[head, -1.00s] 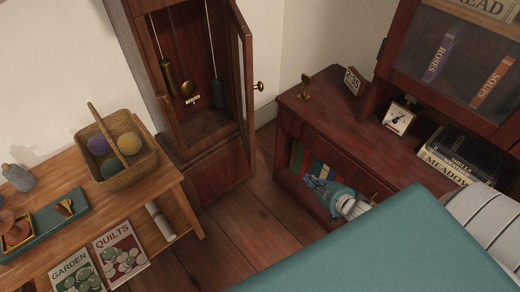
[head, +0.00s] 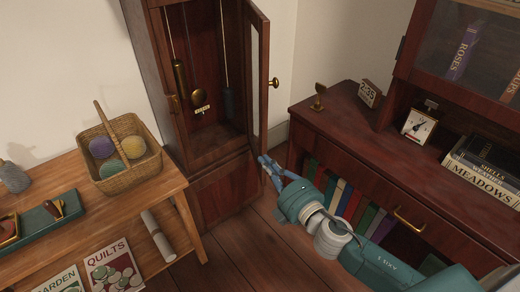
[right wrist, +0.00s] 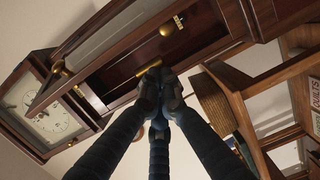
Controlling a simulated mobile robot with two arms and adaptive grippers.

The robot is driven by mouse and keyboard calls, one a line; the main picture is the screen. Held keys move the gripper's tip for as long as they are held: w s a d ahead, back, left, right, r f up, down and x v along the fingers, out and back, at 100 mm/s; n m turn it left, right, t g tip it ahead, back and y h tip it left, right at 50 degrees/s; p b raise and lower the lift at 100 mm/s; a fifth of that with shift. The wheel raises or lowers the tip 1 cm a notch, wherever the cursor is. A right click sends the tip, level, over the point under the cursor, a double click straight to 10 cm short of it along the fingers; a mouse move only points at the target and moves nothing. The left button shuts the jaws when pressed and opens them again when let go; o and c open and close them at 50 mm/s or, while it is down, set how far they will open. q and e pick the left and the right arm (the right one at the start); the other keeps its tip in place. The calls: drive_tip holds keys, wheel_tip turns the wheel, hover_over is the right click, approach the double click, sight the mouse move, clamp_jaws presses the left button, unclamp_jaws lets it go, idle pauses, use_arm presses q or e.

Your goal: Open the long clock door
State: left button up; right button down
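The tall dark-red wooden clock (head: 225,200) stands at the back, and its dial (right wrist: 45,105) shows in the right wrist view. Its long door (head: 263,75), a narrow framed glass panel, stands wide open on the right side of the case. The brass knob (head: 274,82) is on the door. Inside hang a pendulum (head: 199,97) and brass weight (head: 180,77). My right gripper (head: 264,161) is below the door's lower end, beside the lower case. In the right wrist view its blue fingers (right wrist: 161,76) meet, with nothing visible between them. My left gripper is out of view.
A dark-red cabinet (head: 345,125) with a drawer handle (head: 409,220) and books stands close on the right. A wooden table (head: 100,215) with a yarn basket (head: 125,175) is on the left. A strip of floor (head: 235,240) between them is free.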

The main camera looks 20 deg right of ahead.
drive_tip(key=a+r+n, duration=0.1)
drive_tip(key=r, duration=0.1)
hover_over(259, 138)
drive_tip(key=s+a, duration=0.2)
drive_tip(key=s, duration=0.4)
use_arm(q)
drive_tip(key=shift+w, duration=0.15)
use_arm(e)
drive_tip(key=shift+w+y, duration=0.25)
drive_tip(key=shift+y, duration=0.05)
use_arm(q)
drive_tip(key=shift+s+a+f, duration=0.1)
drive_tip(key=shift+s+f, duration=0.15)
use_arm(e)
drive_tip(key=shift+d, duration=0.1)
